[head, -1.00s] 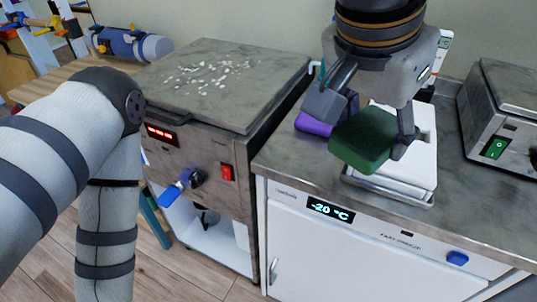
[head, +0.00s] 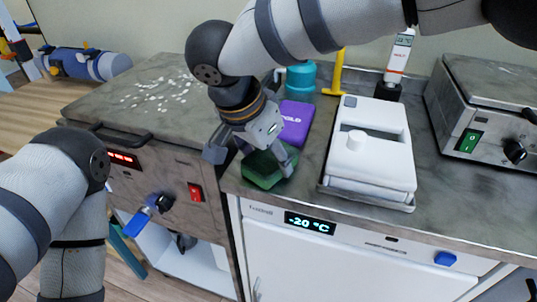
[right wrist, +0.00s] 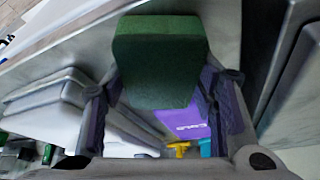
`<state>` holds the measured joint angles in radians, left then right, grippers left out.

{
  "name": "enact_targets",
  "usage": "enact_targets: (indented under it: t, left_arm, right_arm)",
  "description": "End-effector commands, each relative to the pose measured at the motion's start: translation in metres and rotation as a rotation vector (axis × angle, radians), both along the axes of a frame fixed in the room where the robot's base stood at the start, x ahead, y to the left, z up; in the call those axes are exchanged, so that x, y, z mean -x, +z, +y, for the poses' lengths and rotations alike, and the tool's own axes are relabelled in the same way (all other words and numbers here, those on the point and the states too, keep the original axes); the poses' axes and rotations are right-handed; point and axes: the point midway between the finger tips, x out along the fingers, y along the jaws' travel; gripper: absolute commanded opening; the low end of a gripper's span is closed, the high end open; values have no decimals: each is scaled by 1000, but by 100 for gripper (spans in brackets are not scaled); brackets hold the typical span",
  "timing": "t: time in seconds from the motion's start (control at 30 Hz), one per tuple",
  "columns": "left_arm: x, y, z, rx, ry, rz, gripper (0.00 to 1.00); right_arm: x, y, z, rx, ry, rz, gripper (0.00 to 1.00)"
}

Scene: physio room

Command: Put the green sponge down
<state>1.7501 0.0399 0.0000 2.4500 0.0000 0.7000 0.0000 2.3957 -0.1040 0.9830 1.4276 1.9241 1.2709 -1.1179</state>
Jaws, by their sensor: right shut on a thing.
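The green sponge (head: 264,170) is held between the fingers of my right gripper (head: 250,155), over the front left corner of the grey counter (head: 320,203). I cannot tell whether its underside touches the counter. The sponge also fills the upper middle of the right wrist view (right wrist: 160,60), with a finger on either side. A purple cold pack (head: 296,124) lies just behind the sponge and also shows in the right wrist view (right wrist: 185,123). My left arm is at the left of the head view, but its gripper is out of view.
A white lidded box (head: 372,150) in a metal tray stands right of the sponge. A teal container (head: 300,77), a yellow tool (head: 338,72) and a thermometer device (head: 397,62) stand behind. A metal unit (head: 490,105) is at the right. Bare counter lies between sponge and tray.

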Motion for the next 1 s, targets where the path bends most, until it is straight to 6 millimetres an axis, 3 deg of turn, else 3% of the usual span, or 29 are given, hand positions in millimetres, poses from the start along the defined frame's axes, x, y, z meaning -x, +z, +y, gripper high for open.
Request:
enact_targets:
  t: [0.33,0.37,0.43,0.77,0.87,1.0]
  left_arm:
    - [-1,1,0,0,0,-3,0]
    - [-1,1,0,0,0,-3,0]
    - [-1,1,0,0,0,-3,0]
    - [0,0,0,0,0,-1,0]
    - [-2,2,0,0,0,-9,0]
    - [-7,7,0,0,0,-25,0]
  right_arm:
    - [0,-4,0,0,0,-3,22]
    - [0,-4,0,0,0,-3,57]
    - [0,-4,0,0,0,-3,73]
    - [0,-1,0,-1,-1,-4,73]
    - [4,15,4,-5,-1,-7,73]
    - [15,53,13,-4,-1,-10,73]
